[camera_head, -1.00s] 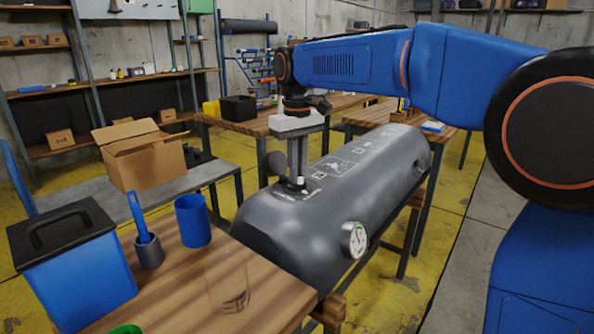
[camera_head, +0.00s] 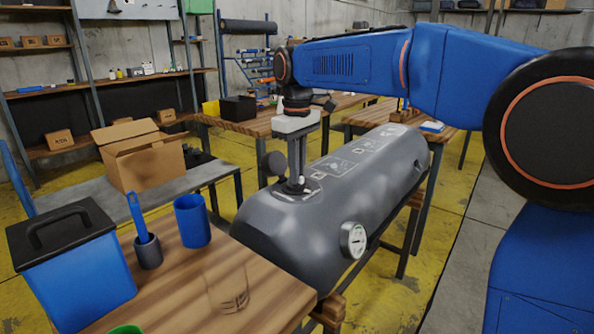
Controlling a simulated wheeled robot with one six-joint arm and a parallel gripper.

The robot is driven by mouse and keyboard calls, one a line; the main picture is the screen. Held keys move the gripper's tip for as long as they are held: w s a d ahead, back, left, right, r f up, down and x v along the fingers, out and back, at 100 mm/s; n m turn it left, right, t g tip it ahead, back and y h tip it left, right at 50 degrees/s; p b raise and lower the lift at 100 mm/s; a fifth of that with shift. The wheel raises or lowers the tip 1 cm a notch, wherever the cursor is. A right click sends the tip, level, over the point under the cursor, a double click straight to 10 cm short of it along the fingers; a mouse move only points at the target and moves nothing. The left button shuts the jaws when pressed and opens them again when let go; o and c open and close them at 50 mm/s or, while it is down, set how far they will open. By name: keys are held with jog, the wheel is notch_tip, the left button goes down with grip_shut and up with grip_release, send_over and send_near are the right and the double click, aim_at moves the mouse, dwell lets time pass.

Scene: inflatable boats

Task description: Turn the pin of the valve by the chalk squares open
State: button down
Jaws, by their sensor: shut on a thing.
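A dark grey inflatable tube (camera_head: 335,215) lies on a wooden stand, with the valve (camera_head: 296,193) on its upper near end. The valve sits at the near end of the row of chalk squares (camera_head: 338,166). A round dark cap (camera_head: 277,163) stands up just left of the valve. My gripper (camera_head: 297,183) points straight down over the valve, shut on its small pale pin. The fingers hide most of the pin, so its angle cannot be read.
A round pressure gauge (camera_head: 353,240) sits on the tube's near side. The front wooden table (camera_head: 190,290) holds a blue lidded bin (camera_head: 75,270), a blue cup (camera_head: 192,220), a grey pot (camera_head: 148,250) with a blue handle, and a clear glass (camera_head: 228,290). A cardboard box (camera_head: 145,160) stands behind.

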jog(key=c, duration=1.8)
grip_release()
jog(key=shift+c, duration=0.2)
jog(key=shift+r, duration=0.1)
notch_tip(320, 180, up, 17)
jog(key=shift+r, duration=0.1)
